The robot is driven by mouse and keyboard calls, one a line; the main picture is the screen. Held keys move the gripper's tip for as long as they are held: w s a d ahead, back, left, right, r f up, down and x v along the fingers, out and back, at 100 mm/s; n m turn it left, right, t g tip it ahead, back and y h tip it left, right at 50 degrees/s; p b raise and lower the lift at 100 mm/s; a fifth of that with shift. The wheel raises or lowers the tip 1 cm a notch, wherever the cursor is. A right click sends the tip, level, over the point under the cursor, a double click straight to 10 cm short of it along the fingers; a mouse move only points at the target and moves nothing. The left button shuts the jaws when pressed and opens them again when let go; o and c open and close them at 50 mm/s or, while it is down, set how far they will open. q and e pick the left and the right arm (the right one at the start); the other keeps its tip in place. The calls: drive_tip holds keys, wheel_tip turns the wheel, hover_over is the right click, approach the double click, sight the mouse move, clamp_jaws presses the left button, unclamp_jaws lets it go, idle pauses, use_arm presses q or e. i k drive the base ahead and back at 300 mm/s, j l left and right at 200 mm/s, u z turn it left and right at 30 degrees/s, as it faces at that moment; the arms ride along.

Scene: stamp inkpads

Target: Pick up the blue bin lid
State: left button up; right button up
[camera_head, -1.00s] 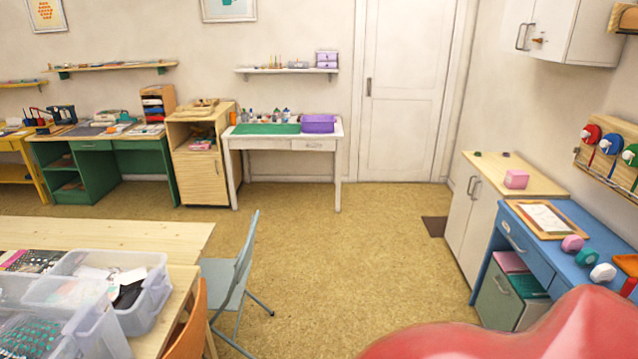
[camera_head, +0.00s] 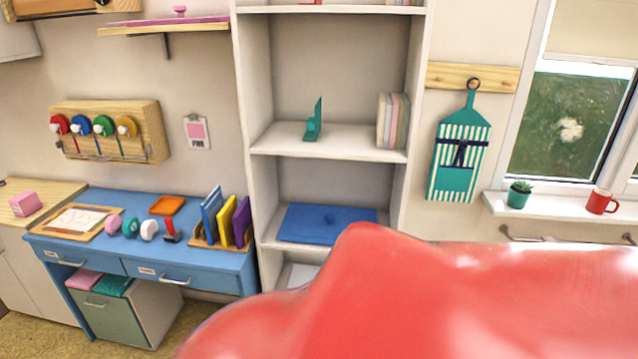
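A flat blue lid with a small knob (camera_head: 308,226) lies on a lower shelf of the white shelf unit, in the middle of the head view. I take it for the blue bin lid. Its right front part is close to or behind the large red shape in the foreground. Neither of my grippers shows in the view, so nothing is seen touching the lid.
A large glossy red shape (camera_head: 430,310) fills the bottom foreground, unclear what it is. The white shelf unit (camera_head: 330,145) stands beside a blue desk (camera_head: 205,262) with stamps and books. A window sill (camera_head: 550,206) with a plant and mug is at right.

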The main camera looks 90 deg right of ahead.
sight(308, 223)
drive_tip(key=z, duration=2.7)
drive_tip(key=i+l+u, duration=0.1)
drive_tip(key=u, duration=0.35)
drive_tip(key=i+l+u, duration=0.2)
drive_tip(key=u, duration=0.3)
drive_tip(key=i+l+u, duration=0.1)
drive_tip(key=i+l, duration=0.45)
drive_tip(key=l, duration=0.3)
drive_tip(key=i+l+u, duration=0.15)
drive_tip(key=i+l, duration=0.15)
drive_tip(key=l, duration=0.15)
